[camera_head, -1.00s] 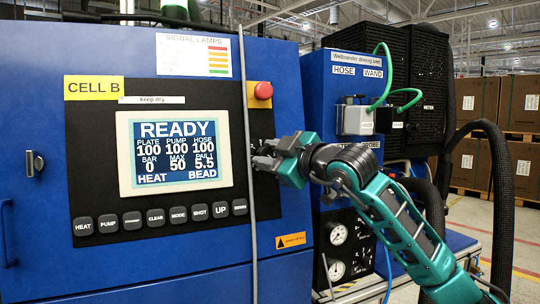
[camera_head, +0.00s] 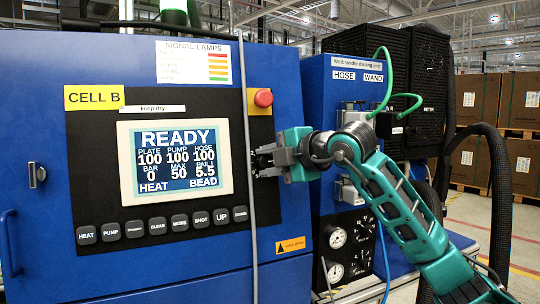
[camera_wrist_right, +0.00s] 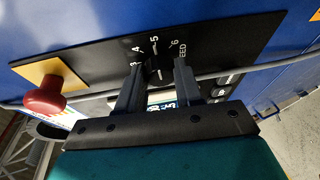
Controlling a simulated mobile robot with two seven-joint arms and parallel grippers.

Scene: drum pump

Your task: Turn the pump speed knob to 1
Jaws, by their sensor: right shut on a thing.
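The dark pump speed knob (camera_wrist_right: 158,70) shows partly between my right fingers in the right wrist view. Around it, the black dial face carries white marks 3, 4, 5 and 6 and part of the word "SPEED"; the mark 1 is not visible. My right gripper (camera_wrist_right: 158,76) is shut on the knob, with one finger on each side. In the head view, my right gripper (camera_head: 258,160) is against the control panel, right of the screen, and hides the knob. My left gripper is not in view.
The screen (camera_head: 175,160) reads READY. A red button (camera_head: 263,98) on a yellow plate is above my right gripper and also shows in the right wrist view (camera_wrist_right: 44,98). A grey cable (camera_head: 248,210) runs down the panel close to the fingers. Push buttons (camera_head: 158,226) line the panel below.

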